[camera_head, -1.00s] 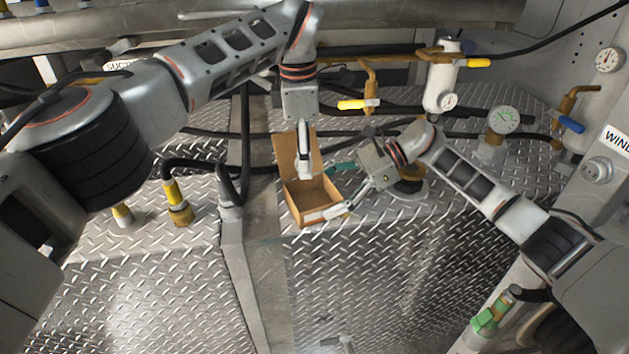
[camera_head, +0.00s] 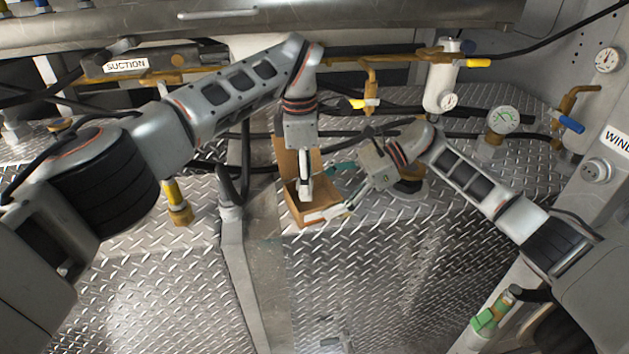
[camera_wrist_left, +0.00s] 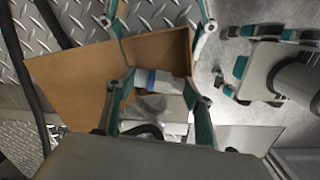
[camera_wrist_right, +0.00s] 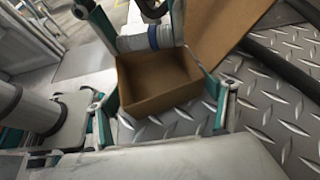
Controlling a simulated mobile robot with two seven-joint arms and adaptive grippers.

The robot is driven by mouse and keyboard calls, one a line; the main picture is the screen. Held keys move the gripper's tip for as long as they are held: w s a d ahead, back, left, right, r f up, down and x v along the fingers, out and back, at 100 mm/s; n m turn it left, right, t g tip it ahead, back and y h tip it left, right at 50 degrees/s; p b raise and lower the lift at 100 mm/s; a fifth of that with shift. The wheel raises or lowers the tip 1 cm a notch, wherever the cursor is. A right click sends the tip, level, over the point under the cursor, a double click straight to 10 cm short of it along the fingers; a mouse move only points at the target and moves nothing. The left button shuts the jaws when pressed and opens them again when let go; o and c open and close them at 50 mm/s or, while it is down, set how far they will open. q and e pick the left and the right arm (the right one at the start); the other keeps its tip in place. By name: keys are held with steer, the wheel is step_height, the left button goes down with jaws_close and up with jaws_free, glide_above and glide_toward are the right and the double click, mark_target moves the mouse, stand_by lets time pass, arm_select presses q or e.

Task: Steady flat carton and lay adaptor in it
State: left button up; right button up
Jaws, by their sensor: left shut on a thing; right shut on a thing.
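An open brown carton (camera_head: 322,216) stands on the diamond-plate deck in the head view, its lid raised at the back. It also shows in the left wrist view (camera_wrist_left: 75,80) and right wrist view (camera_wrist_right: 155,100). My left gripper (camera_head: 304,194) points down into the carton's opening, shut on the adaptor. The adaptor, a white cylinder with a blue band, lies across the opening in the left wrist view (camera_wrist_left: 150,80) and right wrist view (camera_wrist_right: 145,40). Whether it touches the carton floor is hidden. My right gripper (camera_head: 346,206) is shut on the carton at its right front side.
A white filter cylinder (camera_head: 441,88), a gauge (camera_head: 503,121) and yellow-handled valves (camera_head: 364,103) stand behind and to the right. Black hoses (camera_head: 400,112) run behind the carton. The diamond-plate front (camera_head: 370,290) below is clear.

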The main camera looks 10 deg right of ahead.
arm_select(q)
steer(key=o, duration=1.3)
steer(key=shift+c, duration=0.2)
arm_select(e)
steer(key=shift+f, duration=0.15)
arm_select(q)
steer(key=r, duration=0.7)
steer(key=shift+s+a+r, duration=0.15)
steer(key=shift+a+r, duration=0.05)
steer(key=shift+r, duration=0.05)
arm_select(e)
steer(key=o, duration=0.9)
steer(key=shift+c, duration=0.2)
